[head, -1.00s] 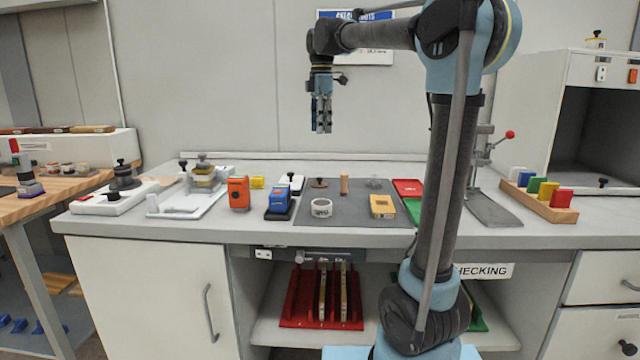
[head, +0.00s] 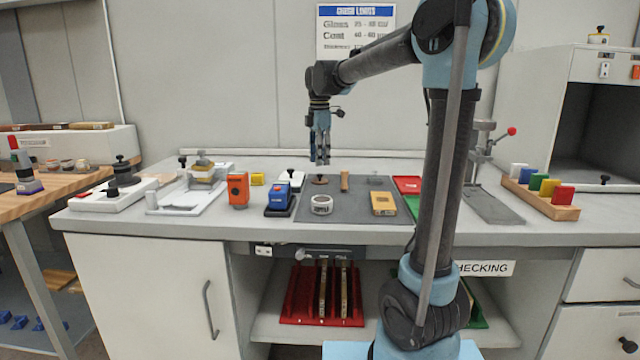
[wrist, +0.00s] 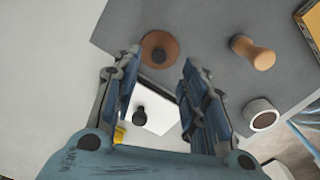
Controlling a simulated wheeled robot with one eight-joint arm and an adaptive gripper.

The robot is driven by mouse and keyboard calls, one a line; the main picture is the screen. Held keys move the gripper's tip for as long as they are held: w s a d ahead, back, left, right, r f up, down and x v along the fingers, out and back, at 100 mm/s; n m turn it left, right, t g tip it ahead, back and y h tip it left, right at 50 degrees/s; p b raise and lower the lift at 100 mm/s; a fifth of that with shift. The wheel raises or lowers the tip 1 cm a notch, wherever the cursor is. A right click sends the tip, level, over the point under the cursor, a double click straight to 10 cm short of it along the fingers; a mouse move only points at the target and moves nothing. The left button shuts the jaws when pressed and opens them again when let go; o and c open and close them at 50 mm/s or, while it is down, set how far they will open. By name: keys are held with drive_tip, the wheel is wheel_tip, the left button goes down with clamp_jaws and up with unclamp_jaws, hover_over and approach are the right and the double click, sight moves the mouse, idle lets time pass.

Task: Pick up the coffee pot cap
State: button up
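The likely coffee pot cap is a small brown round disc (head: 320,181) with a dark knob, lying on the grey mat. In the wrist view the brown disc (wrist: 160,48) shows just beyond the fingertips, near the gap between them. My gripper (head: 320,162) points down above the disc, with its tips apart from it. In the wrist view my gripper (wrist: 160,62) has its two fingers spread, with nothing held between them.
A wooden peg (head: 344,181) stands to the right of the disc. A white ring-shaped roll (head: 321,205) is in front, and a white block with a black knob (head: 291,179) is to the left. A yellow block (head: 383,204) sits further right on the grey mat (head: 350,213).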

sight(320, 178)
drive_tip(key=shift+w+f, duration=0.15)
drive_tip(key=shift+f, duration=2.45)
drive_tip(key=c, duration=0.8)
